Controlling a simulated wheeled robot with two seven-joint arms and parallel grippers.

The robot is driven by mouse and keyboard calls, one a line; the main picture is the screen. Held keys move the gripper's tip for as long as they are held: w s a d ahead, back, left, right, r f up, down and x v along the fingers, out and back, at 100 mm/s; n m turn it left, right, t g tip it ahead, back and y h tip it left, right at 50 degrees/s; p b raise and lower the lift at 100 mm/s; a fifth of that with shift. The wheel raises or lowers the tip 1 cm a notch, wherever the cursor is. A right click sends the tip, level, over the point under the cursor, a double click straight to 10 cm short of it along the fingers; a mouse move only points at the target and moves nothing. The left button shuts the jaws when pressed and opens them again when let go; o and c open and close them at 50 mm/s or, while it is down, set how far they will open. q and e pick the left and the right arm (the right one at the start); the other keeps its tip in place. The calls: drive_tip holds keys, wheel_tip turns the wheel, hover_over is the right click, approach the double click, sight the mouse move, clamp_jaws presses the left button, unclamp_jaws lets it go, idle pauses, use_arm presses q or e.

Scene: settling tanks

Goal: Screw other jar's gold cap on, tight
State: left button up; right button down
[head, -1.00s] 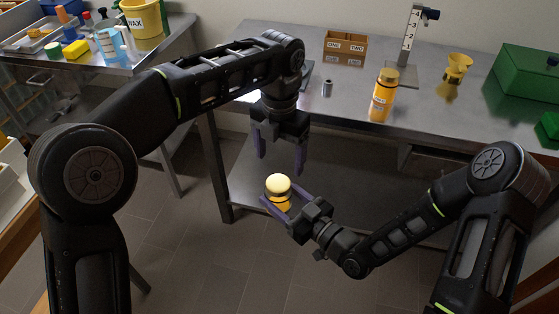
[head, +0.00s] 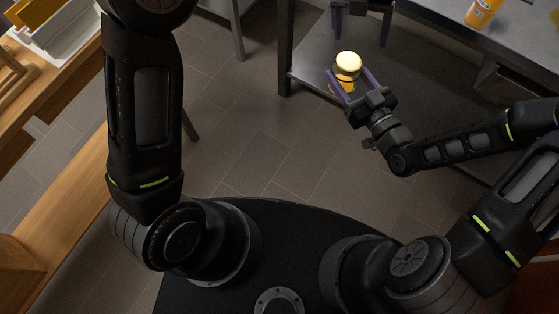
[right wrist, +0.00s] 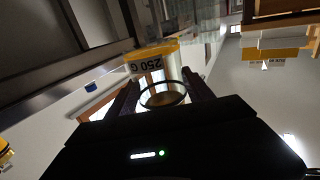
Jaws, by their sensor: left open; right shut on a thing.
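A jar with a gold cap (head: 348,64) on its top stands roughly upright in my right gripper (head: 351,80). I cannot tell how tightly the cap sits. In the right wrist view a label with upside-down "250 G" (right wrist: 152,64) shows beyond the fingers, with a dark ring between them. My left gripper (head: 361,36) is open and empty, above and slightly right of the cap, apart from it. Its upper part is cut off by the picture edge. Another orange jar (head: 482,10) stands on the metal table, its top out of view.
The metal table (head: 430,18) is at the upper right, with a lower shelf (head: 310,62) behind the held jar. A wooden bench (head: 68,190) with a white tray (head: 65,38) runs along the left. Tiled floor (head: 250,140) lies open between.

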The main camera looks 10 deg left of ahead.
use_arm(q)
drive_tip(key=w+a+f+n+t+h, duration=0.2)
drive_tip(key=w+a+f+n+t, duration=0.15)
drive_tip(key=n, duration=0.95)
drive_tip(key=w+a+f+n+t+h, duration=0.2)
drive_tip(key=w+n, duration=0.2)
drive_tip(key=n, duration=1)
drive_tip(key=s+a+f+n+t, duration=0.1)
drive_tip(key=a+f+n, duration=0.55)
drive_tip(key=n, duration=0.35)
drive_tip(key=s+f+n+g+y, duration=0.1)
drive_tip(key=s+f+g, duration=0.2)
drive_tip(key=s+f, duration=0.9)
drive_tip(key=s+f+n+g+y, duration=0.1)
drive_tip(key=s+f+g, duration=0.2)
drive_tip(key=s+f, duration=0.9)
drive_tip(key=s, duration=0.7)
drive_tip(key=shift+s, duration=0.3)
